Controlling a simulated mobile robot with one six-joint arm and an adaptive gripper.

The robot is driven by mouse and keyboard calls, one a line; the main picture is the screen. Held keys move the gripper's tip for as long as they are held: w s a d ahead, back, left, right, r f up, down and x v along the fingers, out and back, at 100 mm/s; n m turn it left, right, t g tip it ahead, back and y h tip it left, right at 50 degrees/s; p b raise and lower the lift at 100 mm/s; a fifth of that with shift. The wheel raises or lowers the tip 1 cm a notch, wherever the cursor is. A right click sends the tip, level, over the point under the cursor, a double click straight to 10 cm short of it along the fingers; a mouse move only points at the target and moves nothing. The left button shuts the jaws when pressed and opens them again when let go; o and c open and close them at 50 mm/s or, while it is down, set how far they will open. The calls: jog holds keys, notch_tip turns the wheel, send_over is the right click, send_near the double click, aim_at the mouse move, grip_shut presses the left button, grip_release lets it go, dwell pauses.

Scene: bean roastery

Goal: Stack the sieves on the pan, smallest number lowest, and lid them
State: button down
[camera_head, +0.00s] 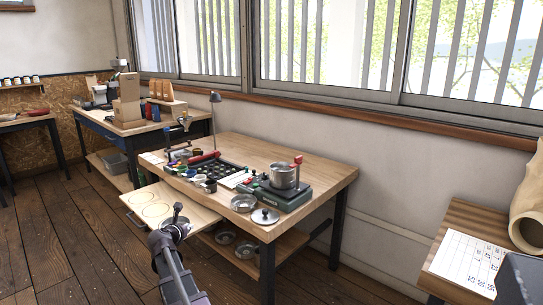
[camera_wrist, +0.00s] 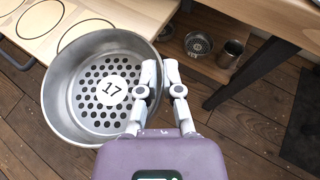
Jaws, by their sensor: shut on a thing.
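My gripper (camera_wrist: 161,78) is shut on the rim of a metal sieve (camera_wrist: 62,100) marked 17, with a perforated floor. One finger is inside the wall, one outside. The sieve overlaps the edge of a pale pull-out board (camera_wrist: 120,14) with drawn circles. In the head view my gripper (camera_head: 178,210) is by that board (camera_head: 150,192); the held sieve is hard to make out there. A steel pot-like vessel (camera_head: 284,177), perhaps the pan or a stack, stands on a dark green device (camera_head: 280,197). A knobbed lid (camera_head: 265,216) and a shallow round dish (camera_head: 243,203) lie in front.
Round metal pieces (camera_head: 225,237) rest on the lower shelf; the wrist view shows a perforated dish (camera_wrist: 198,44) and a cup (camera_wrist: 231,50) there. A lamp (camera_head: 214,98) and clutter crowd the table's left side. The right rear tabletop (camera_head: 325,172) is clear.

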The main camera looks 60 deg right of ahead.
notch_tip(320, 180, up, 44)
jog(key=p, duration=4.3)
jog(key=shift+s+f, duration=0.1)
jog(key=shift+s, duration=0.05)
